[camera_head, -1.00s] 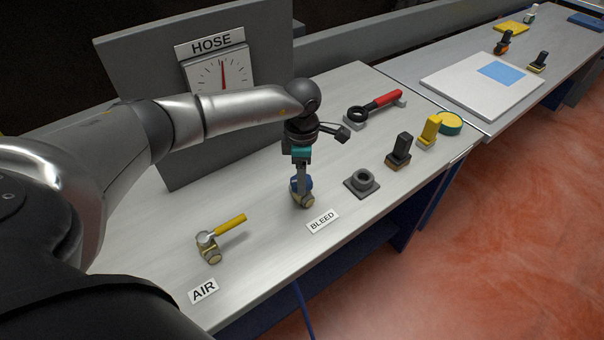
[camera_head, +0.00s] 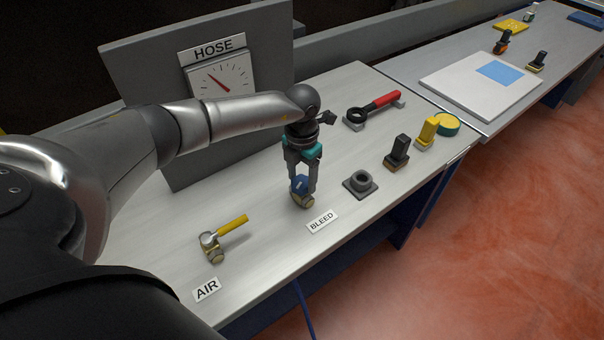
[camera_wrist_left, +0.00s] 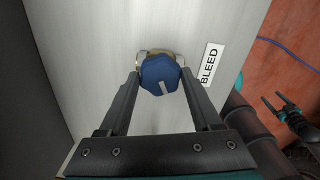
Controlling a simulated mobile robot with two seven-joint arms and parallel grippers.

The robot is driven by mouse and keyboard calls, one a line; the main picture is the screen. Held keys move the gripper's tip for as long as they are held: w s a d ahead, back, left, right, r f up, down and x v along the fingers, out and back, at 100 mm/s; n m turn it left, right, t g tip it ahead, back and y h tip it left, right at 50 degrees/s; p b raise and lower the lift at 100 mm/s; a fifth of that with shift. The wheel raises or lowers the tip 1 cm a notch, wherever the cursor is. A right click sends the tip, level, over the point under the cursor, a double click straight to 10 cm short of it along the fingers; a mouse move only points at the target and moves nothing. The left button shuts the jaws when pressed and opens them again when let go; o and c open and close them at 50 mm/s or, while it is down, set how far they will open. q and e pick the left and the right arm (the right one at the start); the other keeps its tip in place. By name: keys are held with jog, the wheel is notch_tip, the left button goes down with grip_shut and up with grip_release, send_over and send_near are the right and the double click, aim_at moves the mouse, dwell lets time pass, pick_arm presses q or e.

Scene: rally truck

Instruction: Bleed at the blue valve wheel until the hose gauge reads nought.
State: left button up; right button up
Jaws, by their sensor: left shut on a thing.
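The blue valve wheel (camera_head: 300,184) sits on a brass valve beside the BLEED label (camera_head: 321,221). My left gripper (camera_head: 303,188) reaches down from above with one finger on each side of the wheel, shut on it. In the left wrist view the wheel (camera_wrist_left: 160,75) lies between the fingertips, its pale mark slanting toward the lower right. The HOSE gauge (camera_head: 222,80) stands behind; its red needle points to the upper left, and its scale figures are too small to read. My right gripper (camera_wrist_left: 283,107) shows at the right of the left wrist view, fingers apart and empty.
A yellow-handled valve (camera_head: 222,232) stands near the AIR label (camera_head: 206,289), left of the wheel. A grey ring block (camera_head: 360,183), a black-topped block (camera_head: 398,152) and a red-handled tool (camera_head: 375,107) lie to the right. The grey gauge panel (camera_head: 150,75) rises behind.

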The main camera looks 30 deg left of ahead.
aim_at(302, 181)
pick_arm(q)
jog(key=shift+n, duration=0.7)
jog(key=o, duration=1.4)
jog(key=shift+c, duration=0.2)
jog(key=shift+r, duration=0.1)
notch_tip(302, 181, up, 15)
jog(key=shift+p, duration=0.3)
